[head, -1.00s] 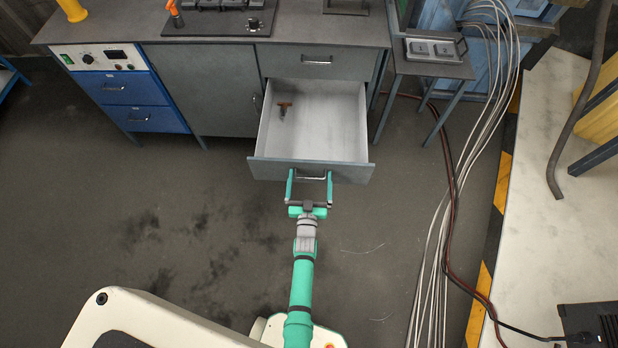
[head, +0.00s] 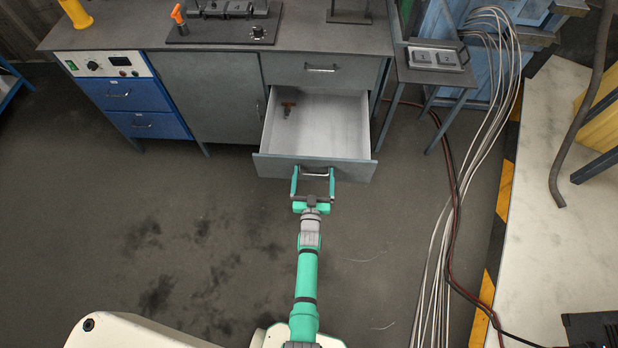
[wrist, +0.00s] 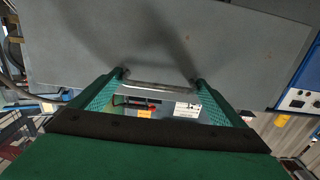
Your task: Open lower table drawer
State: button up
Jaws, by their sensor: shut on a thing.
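The lower table drawer (head: 345,128) is pulled out under the grey workbench (head: 225,48), with its pale inside showing. A small brown T-shaped item (head: 288,105) lies in its back left part. The drawer's metal handle (head: 315,175) is on its front panel (head: 270,167). My gripper (head: 313,180) is at the handle, with one green finger at each end of it. In the wrist view the fingertips (wrist: 160,80) meet the two ends of the handle bar (wrist: 160,86) against the grey panel. The gripper is shut on the handle.
The upper drawer (head: 322,69) is closed above. A blue two-drawer cabinet (head: 125,95) stands to the left. A small side table (head: 435,72) and hanging cables (head: 450,200) are to the right. The floor around my arm is clear.

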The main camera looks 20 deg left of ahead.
jog(key=shift+d, duration=0.2)
jog(key=o, duration=1.2)
jog(key=v, duration=1)
jog(key=shift+s, duration=0.35)
jog(key=s+d+r+m+h, duration=0.1)
jog(key=s+d+r, duration=0.15)
jog(key=s, duration=0.45)
jog(key=s+d+r+g+h, duration=0.1)
jog(key=s+d+r, duration=0.1)
jog(key=s+r, duration=0.35)
jog(key=s+d+r+m+h, duration=0.1)
jog(key=s+d+r, duration=0.1)
jog(key=s, duration=0.6)
jog(key=shift+g+h, duration=0.4)
jog(key=shift+g, duration=0.2)
jog(key=s+d+r, duration=0.1)
jog(key=s+r, duration=0.2)
jog(key=r, duration=0.2)
jog(key=s+d+r, duration=0.1)
jog(key=s+r, duration=0.2)
jog(key=r, duration=0.2)
jog(key=s+d+r, duration=0.2)
jog(key=s+r, duration=0.2)
jog(key=r, duration=0.1)
jog(key=shift+r, duration=0.4)
